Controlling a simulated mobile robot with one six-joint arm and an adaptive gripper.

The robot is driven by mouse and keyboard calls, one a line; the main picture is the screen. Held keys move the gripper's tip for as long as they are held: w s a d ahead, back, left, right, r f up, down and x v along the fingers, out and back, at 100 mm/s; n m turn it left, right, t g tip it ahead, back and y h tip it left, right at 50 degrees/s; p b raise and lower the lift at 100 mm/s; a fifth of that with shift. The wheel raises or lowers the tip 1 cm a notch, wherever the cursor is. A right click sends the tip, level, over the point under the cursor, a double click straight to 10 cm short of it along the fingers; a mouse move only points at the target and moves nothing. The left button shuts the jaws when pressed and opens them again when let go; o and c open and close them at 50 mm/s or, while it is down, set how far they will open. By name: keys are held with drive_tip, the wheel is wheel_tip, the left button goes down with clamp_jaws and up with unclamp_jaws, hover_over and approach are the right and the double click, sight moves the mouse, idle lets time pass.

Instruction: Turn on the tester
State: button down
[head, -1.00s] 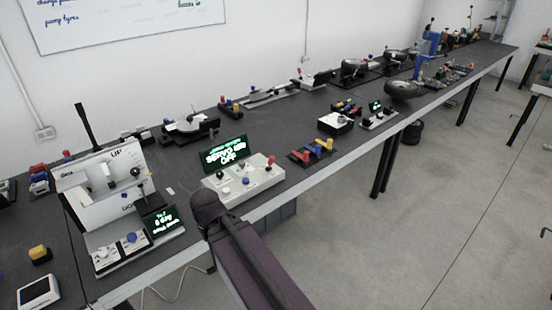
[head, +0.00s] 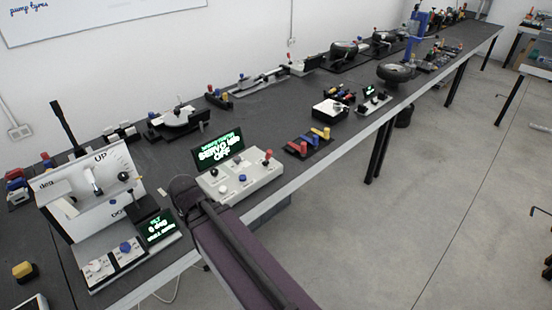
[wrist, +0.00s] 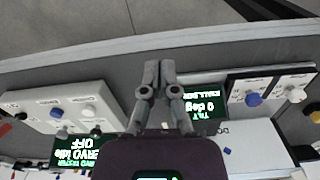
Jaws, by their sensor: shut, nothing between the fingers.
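The servo tester (head: 240,180) is a white box on the bench with a green-lit screen (head: 217,150) behind it; the screen seems to read "SERVO" and "OFF". On its top are a red-topped lever (head: 267,157), a blue knob (head: 242,177) and white knobs. In the wrist view the tester (wrist: 95,100) is at the left with its blue knob (wrist: 55,112). My gripper (wrist: 160,68) is shut and empty, over the bench strip between the tester and the neighbouring device. It touches neither visibly.
Left of the tester stands a white box with a lever and dial (head: 90,190), its green screen (head: 158,228) and a control panel (head: 115,260) with a blue knob. Red, blue and yellow pieces (head: 308,140) lie to the right. The bench front edge (head: 340,142) is near my arm.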

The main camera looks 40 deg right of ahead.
drive_tip(key=shift+a, duration=0.1)
drive_tip(key=shift+f, duration=0.1)
